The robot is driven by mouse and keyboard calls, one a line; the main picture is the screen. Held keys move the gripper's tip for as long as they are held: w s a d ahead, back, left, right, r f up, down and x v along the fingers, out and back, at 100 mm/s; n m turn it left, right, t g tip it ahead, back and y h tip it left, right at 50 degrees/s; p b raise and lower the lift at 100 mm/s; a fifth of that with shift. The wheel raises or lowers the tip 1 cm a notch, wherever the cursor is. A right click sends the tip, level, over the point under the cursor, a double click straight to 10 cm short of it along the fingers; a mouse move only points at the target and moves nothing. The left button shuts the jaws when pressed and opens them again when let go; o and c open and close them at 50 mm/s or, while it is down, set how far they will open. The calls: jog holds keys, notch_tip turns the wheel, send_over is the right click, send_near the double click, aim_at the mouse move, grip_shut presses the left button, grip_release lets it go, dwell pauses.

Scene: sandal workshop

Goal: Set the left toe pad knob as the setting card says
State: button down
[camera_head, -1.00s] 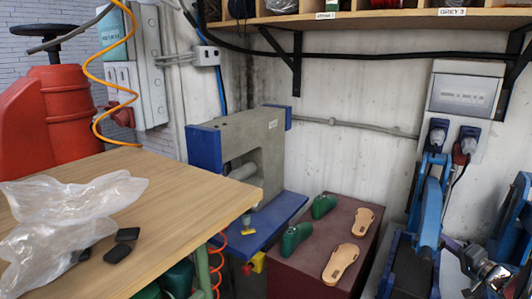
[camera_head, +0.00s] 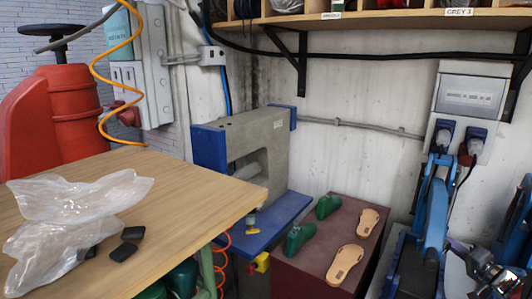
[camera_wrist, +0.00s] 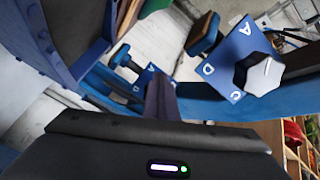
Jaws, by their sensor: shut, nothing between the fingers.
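In the wrist view a grey faceted knob (camera_wrist: 259,73) sits on a blue plate (camera_wrist: 233,57) with white letters; A, D and C are readable. A second, blue knob (camera_wrist: 124,56) is farther off at the left, by another lettered plate (camera_wrist: 148,78). I cannot tell which one is the left toe pad knob, nor where the grey knob points. My gripper (camera_wrist: 161,88) shows as a dark narrow shape at the centre, shut and empty, apart from the grey knob. I can make out no setting card.
The blue machine (camera_head: 432,218) stands at the right by the wall. A brown-red block (camera_head: 310,254) bears green lasts and tan soles. A wooden table (camera_head: 190,190) with plastic bags (camera_head: 80,198) fills the left. A blue-and-grey press (camera_head: 245,145) stands behind.

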jog(key=shift+d+f, duration=0.3)
jog(key=shift+f, duration=0.2)
jog(key=shift+w+d+f, duration=0.2)
jog(key=shift+d+f, duration=0.1)
jog(key=shift+d, duration=0.05)
dwell(0.6)
jog(key=shift+a+f, duration=0.25)
jog(key=shift+f, duration=0.1)
jog(key=shift+s, duration=0.1)
jog(key=v, duration=0.6)
dwell(0.6)
